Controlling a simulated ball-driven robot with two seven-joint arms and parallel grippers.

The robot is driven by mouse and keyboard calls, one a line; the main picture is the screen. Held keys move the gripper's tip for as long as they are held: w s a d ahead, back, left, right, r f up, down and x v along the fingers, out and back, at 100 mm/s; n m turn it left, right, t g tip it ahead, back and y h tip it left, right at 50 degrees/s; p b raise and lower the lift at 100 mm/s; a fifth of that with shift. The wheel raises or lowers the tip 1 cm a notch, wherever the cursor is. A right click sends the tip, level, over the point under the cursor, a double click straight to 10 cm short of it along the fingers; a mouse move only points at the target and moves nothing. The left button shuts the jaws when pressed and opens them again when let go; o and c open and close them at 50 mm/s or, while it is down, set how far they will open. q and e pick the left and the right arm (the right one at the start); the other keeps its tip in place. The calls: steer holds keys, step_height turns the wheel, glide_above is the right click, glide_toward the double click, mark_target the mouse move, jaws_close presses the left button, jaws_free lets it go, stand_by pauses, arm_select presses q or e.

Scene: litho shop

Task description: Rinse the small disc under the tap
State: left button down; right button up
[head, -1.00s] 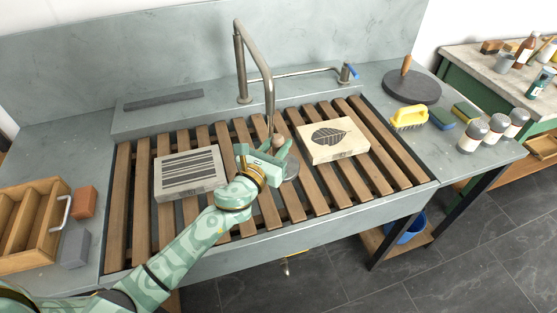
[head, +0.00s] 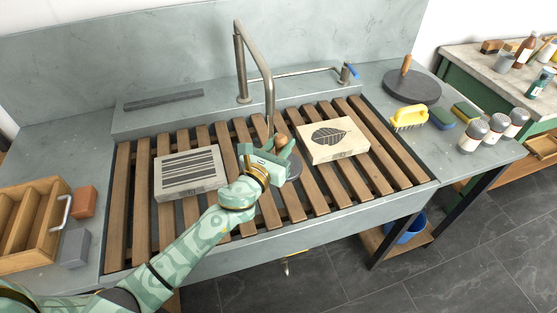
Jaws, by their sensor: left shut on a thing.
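The small disc (head: 294,170) is grey and round with a brown wooden knob, and it sits under the tap's spout at the middle of the slatted sink rack. My left gripper (head: 270,155) is shut on the small disc at its knob and hides part of it. The tap (head: 267,82) is a tall bent metal pipe, its spout end just above and behind the gripper. A blue-ended lever (head: 353,72) sits at the right end of its side pipe. I cannot tell whether water runs. My right gripper is not in view.
A striped block (head: 189,173) lies left of the gripper and a leaf-print block (head: 334,139) right of it, both on the wooden slats (head: 141,205). A large disc (head: 412,88), yellow brush (head: 409,117) and several bottles (head: 472,136) stand at right.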

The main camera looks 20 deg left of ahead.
arm_select(q)
steer(key=s+d, duration=0.4)
steer(key=s, duration=0.2)
steer(key=shift+s+d+r, duration=0.15)
steer(key=shift+s+d, duration=0.05)
steer(key=shift+s, duration=0.05)
stand_by(0.3)
steer(key=shift+p, duration=0.3)
stand_by(0.9)
steer(key=s+d+r+p, duration=0.2)
steer(key=s+r+p, duration=0.1)
steer(key=s+r, duration=0.1)
steer(key=shift+d+p, duration=0.4)
stand_by(0.3)
